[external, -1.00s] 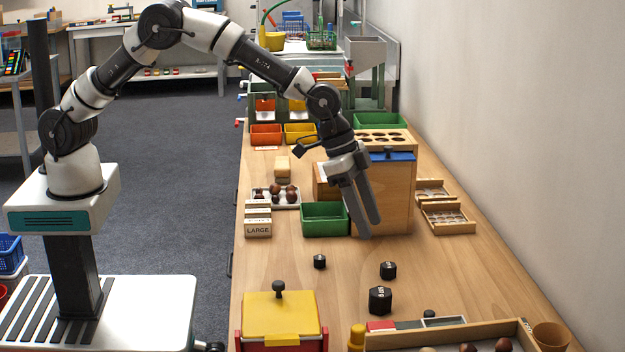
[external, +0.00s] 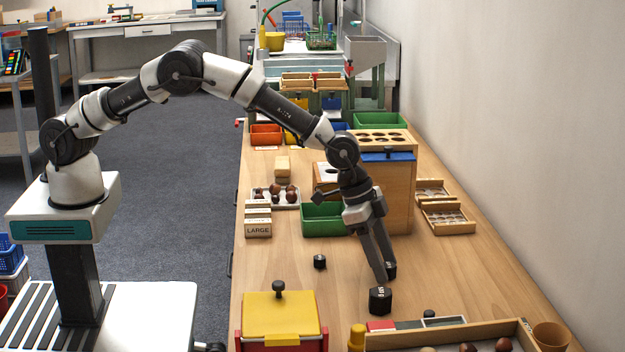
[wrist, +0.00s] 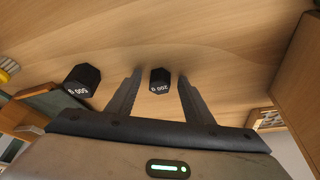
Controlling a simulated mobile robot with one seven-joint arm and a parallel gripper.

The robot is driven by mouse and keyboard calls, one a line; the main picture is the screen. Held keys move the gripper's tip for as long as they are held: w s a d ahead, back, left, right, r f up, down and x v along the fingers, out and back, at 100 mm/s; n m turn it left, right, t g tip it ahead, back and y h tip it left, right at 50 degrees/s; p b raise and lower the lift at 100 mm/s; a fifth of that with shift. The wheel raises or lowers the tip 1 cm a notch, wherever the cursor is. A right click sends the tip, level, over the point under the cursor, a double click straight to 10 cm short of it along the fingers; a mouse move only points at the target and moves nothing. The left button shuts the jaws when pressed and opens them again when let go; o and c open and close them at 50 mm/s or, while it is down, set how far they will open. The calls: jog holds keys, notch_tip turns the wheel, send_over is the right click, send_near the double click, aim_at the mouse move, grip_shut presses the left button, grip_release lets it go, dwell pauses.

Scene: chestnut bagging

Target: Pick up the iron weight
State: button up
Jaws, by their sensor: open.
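Three black iron weights stand on the wooden bench. The 500 g weight (external: 380,300) is nearest the front, and it also shows in the wrist view (wrist: 81,82) left of the fingers. The 200 g weight (wrist: 159,82) lies between the two finger lines in the wrist view, near the tips; in the external view it (external: 392,271) is partly hidden behind the fingers. A smaller weight (external: 319,262) stands to the left. My gripper (external: 385,275) points down, open and empty, its fingertips close to the 200 g weight. I cannot tell whether they touch it.
A green bin (external: 322,222) and a wooden box with holes (external: 402,205) stand behind the weights. A yellow-lidded box (external: 279,315) and a wooden tray (external: 500,328) are at the front. Bare bench lies to the right.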

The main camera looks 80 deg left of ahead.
jog(key=shift+c, duration=0.5)
jog(key=c, duration=1.1)
jog(key=shift+r, duration=0.15)
